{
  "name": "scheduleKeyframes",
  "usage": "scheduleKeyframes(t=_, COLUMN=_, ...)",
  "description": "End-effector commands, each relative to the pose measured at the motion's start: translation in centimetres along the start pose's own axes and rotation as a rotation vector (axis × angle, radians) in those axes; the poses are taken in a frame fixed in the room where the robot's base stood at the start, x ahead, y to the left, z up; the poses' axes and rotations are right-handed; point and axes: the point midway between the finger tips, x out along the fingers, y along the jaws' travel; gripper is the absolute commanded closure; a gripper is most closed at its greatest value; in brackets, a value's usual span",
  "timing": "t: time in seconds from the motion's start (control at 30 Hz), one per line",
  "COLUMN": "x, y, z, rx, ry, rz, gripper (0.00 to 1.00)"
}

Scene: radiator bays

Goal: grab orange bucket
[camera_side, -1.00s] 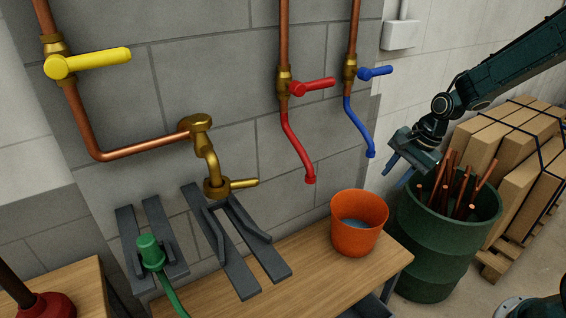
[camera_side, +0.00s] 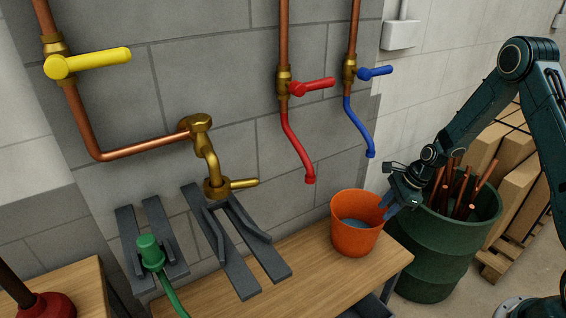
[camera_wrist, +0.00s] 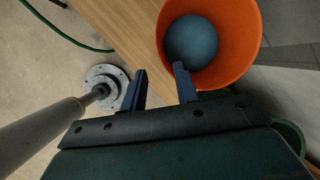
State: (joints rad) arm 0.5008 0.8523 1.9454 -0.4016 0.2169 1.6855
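The orange bucket (camera_side: 354,238) stands upright on the wooden bench (camera_side: 300,262), near its right end, with something blue-grey inside. My gripper (camera_side: 389,205) is at the bucket's right rim, and one blue finger overlaps the rim in the side view. In the wrist view the bucket (camera_wrist: 242,42) is at the top right. There my gripper (camera_wrist: 160,72) shows two blue fingers spread apart with nothing between them. One fingertip overlaps the bucket's near rim and the other lies outside the bucket. Whether a finger touches the rim cannot be told.
A green barrel (camera_side: 440,255) with several copper rods stands right of the bench, below my gripper. Red (camera_side: 299,150) and blue (camera_side: 359,130) spouts hang above and behind the bucket. Grey brackets (camera_side: 240,255) and a green hose fitting (camera_side: 149,250) are at the left.

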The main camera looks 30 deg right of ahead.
Motion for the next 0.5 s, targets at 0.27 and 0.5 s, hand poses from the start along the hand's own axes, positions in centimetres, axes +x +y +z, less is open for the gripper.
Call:
scheduleKeyframes(t=0.27, x=1.6, y=0.1, z=0.0, rx=-0.002, ry=0.001, rz=0.004, gripper=0.7)
scheduleKeyframes(t=0.5, x=4.6, y=0.0, z=0.0, rx=-0.003, ry=0.001, rz=0.003, gripper=0.7)
